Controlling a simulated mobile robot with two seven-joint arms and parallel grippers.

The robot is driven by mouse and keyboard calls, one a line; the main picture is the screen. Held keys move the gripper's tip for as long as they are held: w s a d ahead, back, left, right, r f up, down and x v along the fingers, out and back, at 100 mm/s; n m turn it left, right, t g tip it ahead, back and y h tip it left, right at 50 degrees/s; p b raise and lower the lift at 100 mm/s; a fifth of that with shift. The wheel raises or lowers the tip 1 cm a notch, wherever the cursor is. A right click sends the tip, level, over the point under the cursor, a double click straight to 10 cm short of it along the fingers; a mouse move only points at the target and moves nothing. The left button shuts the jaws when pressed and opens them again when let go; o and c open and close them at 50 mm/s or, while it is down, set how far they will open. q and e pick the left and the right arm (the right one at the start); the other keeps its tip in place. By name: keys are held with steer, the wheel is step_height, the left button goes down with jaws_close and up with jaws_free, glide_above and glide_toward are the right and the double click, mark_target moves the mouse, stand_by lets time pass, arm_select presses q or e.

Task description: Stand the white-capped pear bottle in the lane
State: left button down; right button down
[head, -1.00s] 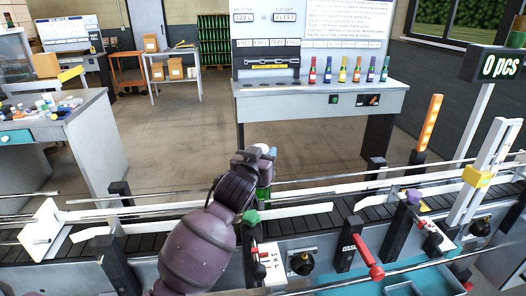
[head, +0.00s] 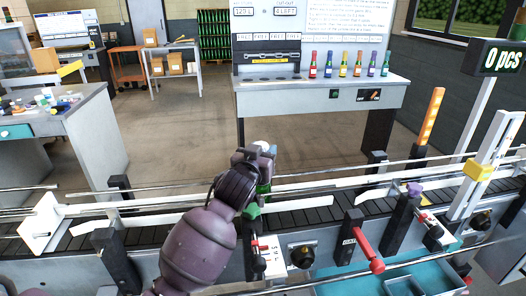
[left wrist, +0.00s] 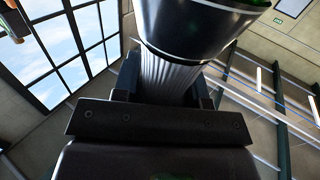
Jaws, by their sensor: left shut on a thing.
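The pear bottle shows its white cap (head: 262,146) and a piece of green body (head: 263,189) in the head view. My left gripper (head: 256,160) is shut on it, and my arm hides much of it. The bottle looks upright over the conveyor lane (head: 301,215); I cannot tell if its base touches the belt. In the left wrist view, a ribbed silvery part (left wrist: 168,82) sits between the fingers, with a wide dark glossy part beyond it. My right gripper is not in view.
White guide rails (head: 300,206) and metal rods run along the lane. A green knob (head: 252,211) and a red handle (head: 366,250) stand at the near side. An orange light post (head: 431,118) stands behind. Several small colored bottles (head: 343,68) stand on the back bench.

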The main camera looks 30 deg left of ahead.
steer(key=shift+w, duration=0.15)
arm_select(q)
steer(key=shift+f, duration=0.15)
steer(key=c, duration=0.6)
jaws_free()
steer(key=shift+f, duration=0.1)
steer(key=shift+r, duration=0.45)
step_height(320, 180, up, 19)
steer(key=shift+r+p, duration=0.1)
steer(key=shift+p, duration=0.6)
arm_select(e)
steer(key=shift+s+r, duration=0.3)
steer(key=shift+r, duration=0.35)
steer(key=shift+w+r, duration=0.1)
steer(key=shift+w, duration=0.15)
